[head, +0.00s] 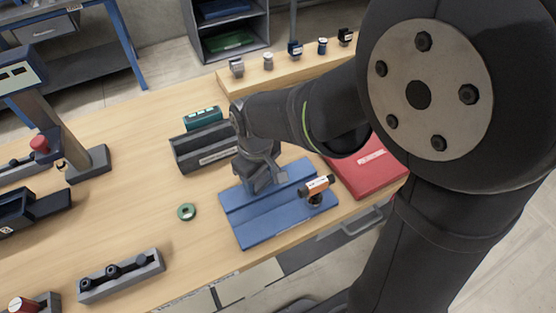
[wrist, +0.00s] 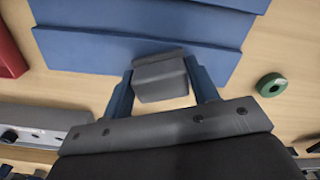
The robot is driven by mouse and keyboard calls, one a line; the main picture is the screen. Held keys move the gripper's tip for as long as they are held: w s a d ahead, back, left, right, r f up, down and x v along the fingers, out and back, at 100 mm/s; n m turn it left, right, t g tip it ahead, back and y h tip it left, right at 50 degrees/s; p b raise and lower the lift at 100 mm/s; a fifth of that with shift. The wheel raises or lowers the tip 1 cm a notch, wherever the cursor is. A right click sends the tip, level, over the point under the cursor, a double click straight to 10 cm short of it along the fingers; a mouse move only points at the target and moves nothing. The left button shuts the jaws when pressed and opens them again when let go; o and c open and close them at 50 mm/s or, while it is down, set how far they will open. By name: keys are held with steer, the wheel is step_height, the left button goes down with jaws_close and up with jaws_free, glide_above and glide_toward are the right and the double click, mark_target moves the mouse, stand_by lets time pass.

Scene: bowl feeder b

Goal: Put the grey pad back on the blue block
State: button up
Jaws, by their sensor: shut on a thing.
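The blue block (head: 240,226) is a wide stepped slab lying on the wooden table, and its steps fill the top of the wrist view (wrist: 105,53). My gripper (wrist: 163,88) is shut on the grey pad (wrist: 160,78), which sits between its two fingers. The pad overlaps the block's near edge in the wrist view; I cannot tell whether it touches the block. In the head view my gripper (head: 262,178) is over the block's back left part, and the pad is hard to tell apart from the grey gripper there.
An orange and black part (head: 317,187) stands at the block's right side. A red case (head: 370,168) lies behind it to the right. A grey open bin (head: 203,150) is at the back left. A green ring (head: 187,212) lies left of the block, with bare table around it.

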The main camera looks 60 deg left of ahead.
steer(key=shift+f, duration=0.5)
steer(key=o, duration=1.1)
steer(key=shift+f, duration=0.1)
steer(key=shift+c, duration=0.2)
step_height(320, 180, up, 12)
steer(key=shift+f, duration=3.95)
